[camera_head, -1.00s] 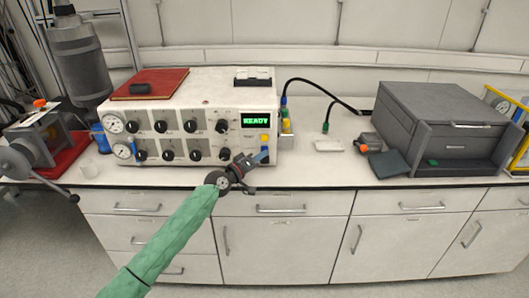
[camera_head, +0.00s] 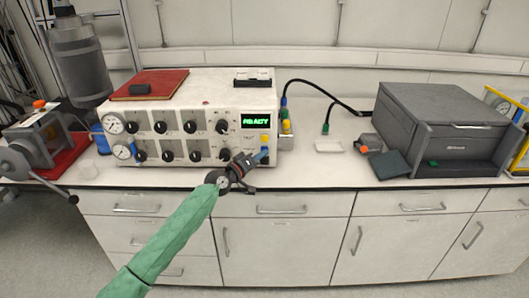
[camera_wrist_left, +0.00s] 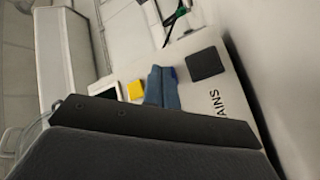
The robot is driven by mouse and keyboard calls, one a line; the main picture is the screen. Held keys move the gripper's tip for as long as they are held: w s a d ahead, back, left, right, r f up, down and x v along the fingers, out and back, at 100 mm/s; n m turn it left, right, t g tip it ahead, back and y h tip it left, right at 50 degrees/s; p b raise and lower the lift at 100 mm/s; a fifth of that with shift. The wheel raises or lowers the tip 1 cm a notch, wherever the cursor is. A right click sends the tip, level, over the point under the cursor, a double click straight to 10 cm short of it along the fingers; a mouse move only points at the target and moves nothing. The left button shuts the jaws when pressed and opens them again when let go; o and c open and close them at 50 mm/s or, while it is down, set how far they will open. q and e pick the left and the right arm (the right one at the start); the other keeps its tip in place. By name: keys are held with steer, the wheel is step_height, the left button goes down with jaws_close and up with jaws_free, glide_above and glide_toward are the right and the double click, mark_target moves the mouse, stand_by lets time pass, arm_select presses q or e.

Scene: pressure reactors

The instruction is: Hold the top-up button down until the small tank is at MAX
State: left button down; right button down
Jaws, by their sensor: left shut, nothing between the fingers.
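My left gripper (camera_head: 262,158) is at the lower right of the white control unit's front panel (camera_head: 180,125). Its two blue fingertips (camera_wrist_left: 162,88) are together with nothing between them, at or very near the panel. A yellow square button (camera_head: 265,138) is just above the fingertips; it also shows in the wrist view (camera_wrist_left: 135,90). Whatever is directly under the tips is hidden, so I cannot tell if a button is pressed. A green-lit display (camera_head: 256,121) is above; its text is blurred. I cannot make out a small tank or MAX mark. My right gripper is not in view.
A black square switch (camera_wrist_left: 207,63) is beside the fingertips in the wrist view, near lettering ending in "AINS". Several black knobs and two gauges (camera_head: 113,124) fill the panel. A dark grey box (camera_head: 440,115) stands at the right, with a white tray (camera_head: 328,146) nearer the unit.

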arm_select(q)
steer(key=shift+w, duration=0.15)
stand_by(0.5)
steer(key=shift+s+p, duration=0.35)
steer(key=shift+s, duration=0.5)
steer(key=shift+s+r+p, duration=0.1)
steer(key=shift+s+p, duration=0.5)
steer(key=shift+s, duration=0.2)
steer(key=shift+s+p, duration=0.8)
steer(key=shift+s, duration=0.95)
